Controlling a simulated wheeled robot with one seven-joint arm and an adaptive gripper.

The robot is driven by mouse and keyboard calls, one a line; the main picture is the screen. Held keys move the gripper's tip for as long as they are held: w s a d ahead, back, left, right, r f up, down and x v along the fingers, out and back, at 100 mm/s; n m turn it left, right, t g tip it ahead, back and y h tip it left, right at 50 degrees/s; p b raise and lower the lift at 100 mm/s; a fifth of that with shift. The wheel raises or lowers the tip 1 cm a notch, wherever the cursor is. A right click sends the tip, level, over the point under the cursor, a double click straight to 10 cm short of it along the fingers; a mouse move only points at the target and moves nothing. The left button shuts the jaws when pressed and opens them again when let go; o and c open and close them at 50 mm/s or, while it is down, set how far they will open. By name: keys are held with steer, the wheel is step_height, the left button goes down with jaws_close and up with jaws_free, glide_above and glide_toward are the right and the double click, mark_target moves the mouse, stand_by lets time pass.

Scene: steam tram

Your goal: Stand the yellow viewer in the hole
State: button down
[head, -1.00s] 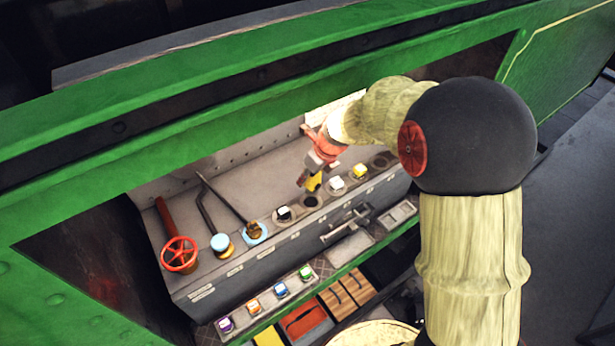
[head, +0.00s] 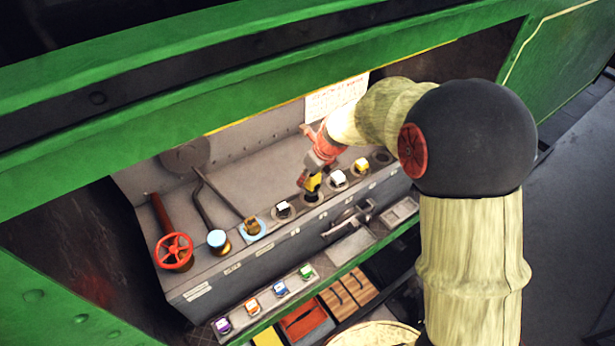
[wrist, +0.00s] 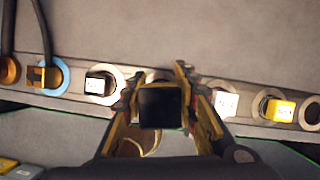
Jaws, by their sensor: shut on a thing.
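The yellow viewer (head: 314,183) is held upright, or nearly so, between the fingers of my gripper (head: 310,178). In the wrist view the viewer's dark square top (wrist: 161,108) shows between the two fingers. The hole (head: 313,199) is a ringed opening in the row along the grey ledge, right below the viewer. The viewer's lower end overlaps the hole in the head view; I cannot tell whether it has entered it. In the wrist view the hole's ring (wrist: 158,75) is mostly hidden behind the viewer and fingers.
A black-and-white block (head: 283,210) sits left of the hole, a white one (head: 338,179) and a yellow one (head: 360,166) to its right. Small coloured blocks (head: 281,289) line a lower shelf.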

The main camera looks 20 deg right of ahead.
steer(key=shift+f+b, duration=0.8)
steer(key=shift+f, duration=0.85)
steer(key=c, duration=1.3)
jaws_free()
steer(key=shift+o, duration=1.2)
steer(key=o, duration=0.4)
steer(key=shift+r, duration=0.15)
steer(key=shift+r+p, duration=0.3)
steer(key=shift+p, duration=0.25)
